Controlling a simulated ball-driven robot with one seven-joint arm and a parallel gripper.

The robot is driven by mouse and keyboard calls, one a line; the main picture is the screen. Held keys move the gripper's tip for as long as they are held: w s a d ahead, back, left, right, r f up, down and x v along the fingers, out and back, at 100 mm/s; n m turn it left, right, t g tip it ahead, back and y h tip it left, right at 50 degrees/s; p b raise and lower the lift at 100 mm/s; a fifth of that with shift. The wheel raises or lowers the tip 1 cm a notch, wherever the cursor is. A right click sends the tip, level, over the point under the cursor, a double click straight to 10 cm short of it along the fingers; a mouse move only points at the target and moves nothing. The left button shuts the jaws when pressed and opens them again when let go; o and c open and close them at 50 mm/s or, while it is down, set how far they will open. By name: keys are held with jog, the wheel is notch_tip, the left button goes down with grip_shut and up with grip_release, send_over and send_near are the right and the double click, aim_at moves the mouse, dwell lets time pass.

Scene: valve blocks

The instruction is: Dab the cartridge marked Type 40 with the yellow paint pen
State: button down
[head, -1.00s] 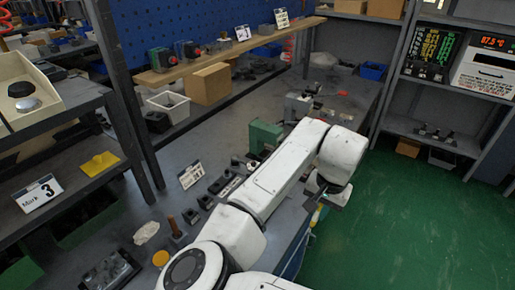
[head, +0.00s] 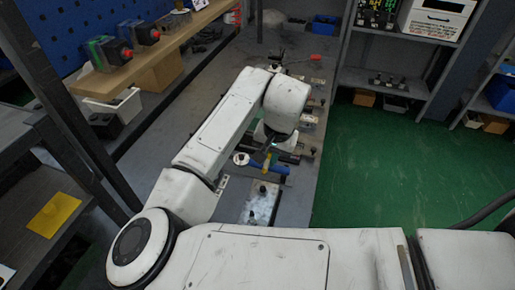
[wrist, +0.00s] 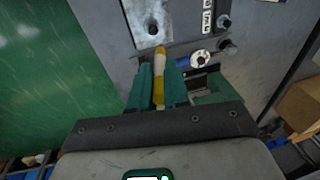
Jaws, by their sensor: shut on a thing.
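My gripper (wrist: 160,88) has its green fingers closed around the yellow paint pen (wrist: 159,70), whose pale middle and yellow end stick out beyond the fingers. In the head view the pen is a small yellow patch (head: 267,160) beneath my wrist, above the bench. A metal block with a dark round fitting (wrist: 153,30) lies just beyond the pen's tip in the wrist view; I cannot tell whether they touch. A metal block with black knobs (head: 261,203) shows in the head view. No Type 40 marking is legible, so I cannot tell which cartridge bears it.
A white round disc (wrist: 200,58) and dark knobs (wrist: 224,22) lie near the pen. A blue-handled thing (head: 280,169) lies on the bench. Shelves (head: 400,85) stand at the back right. Green floor (head: 390,180) is open right of the bench.

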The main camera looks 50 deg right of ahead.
notch_tip(320, 180, down, 6)
jog(key=b, duration=0.5)
jog(key=shift+r, duration=0.1)
jog(key=shift+f, duration=0.65)
dwell(2.2)
jog(key=shift+r, duration=0.1)
jog(key=shift+r+p, duration=2.75)
jog(key=shift+r, duration=0.75)
